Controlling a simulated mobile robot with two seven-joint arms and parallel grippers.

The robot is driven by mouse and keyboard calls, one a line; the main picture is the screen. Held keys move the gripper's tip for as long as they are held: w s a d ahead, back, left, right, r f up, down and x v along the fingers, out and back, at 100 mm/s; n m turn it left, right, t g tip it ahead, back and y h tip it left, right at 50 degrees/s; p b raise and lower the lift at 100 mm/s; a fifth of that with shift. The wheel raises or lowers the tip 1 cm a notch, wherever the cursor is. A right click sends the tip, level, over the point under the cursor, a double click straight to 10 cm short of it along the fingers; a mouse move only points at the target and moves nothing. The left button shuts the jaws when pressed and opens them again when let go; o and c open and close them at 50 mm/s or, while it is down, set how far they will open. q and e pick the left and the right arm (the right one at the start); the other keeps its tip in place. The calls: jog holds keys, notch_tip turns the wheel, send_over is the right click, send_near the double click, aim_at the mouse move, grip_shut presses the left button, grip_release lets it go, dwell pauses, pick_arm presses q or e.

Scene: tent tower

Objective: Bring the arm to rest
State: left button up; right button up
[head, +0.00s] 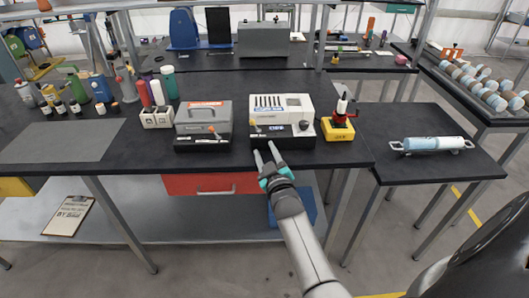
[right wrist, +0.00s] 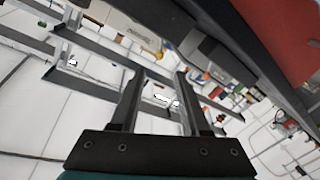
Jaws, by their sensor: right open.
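My right arm comes up from the bottom of the head view, and its gripper (head: 264,149) is at the front edge of the black workbench (head: 240,164), in front of the white and black machine (head: 282,113). Its two fingers are apart with nothing between them. In the right wrist view the gripper (right wrist: 160,76) shows two parallel dark fingers with an empty gap, and the room behind is tilted. I cannot tell how far the fingers are from the bench edge. My left gripper is not in view.
A red drawer (head: 212,184) hangs under the bench front, close to the gripper. A grey machine (head: 203,124) and a yellow-based red device (head: 339,120) stand on the bench. A lower side table (head: 425,173) at right holds a pale blue cylinder (head: 431,144). A clipboard (head: 70,216) lies lower left.

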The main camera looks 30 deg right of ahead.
jog(key=s+a+f+g+y+b, duration=0.1)
jog(key=s+a+f+g+y, duration=0.2)
jog(key=s+f, duration=0.5)
jog(key=s+a+f+g+b, duration=0.15)
jog(key=s+a+f, duration=0.3)
jog(key=f, duration=0.85)
jog(key=s+a+f+g+y, duration=0.2)
jog(key=s+a+f+g, duration=0.15)
jog(key=s+f, duration=0.45)
pick_arm(q)
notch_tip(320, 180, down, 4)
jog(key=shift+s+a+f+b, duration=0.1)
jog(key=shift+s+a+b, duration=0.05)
jog(key=shift+b, duration=0.75)
pick_arm(e)
jog(key=s+a+f+g, duration=0.1)
jog(key=s+f+g, duration=0.1)
jog(key=s+f, duration=0.3)
jog(key=s+a+f+g, duration=0.1)
jog(key=s+f+g, duration=0.2)
jog(key=s, duration=1.1)
jog(key=s+a+f+g, duration=0.1)
jog(key=s+f+g, duration=0.1)
jog(key=s+f, duration=0.6)
jog(key=shift+s+a+g+y, duration=0.3)
jog(key=shift+s+a+y, duration=0.1)
jog(key=shift+s, duration=0.5)
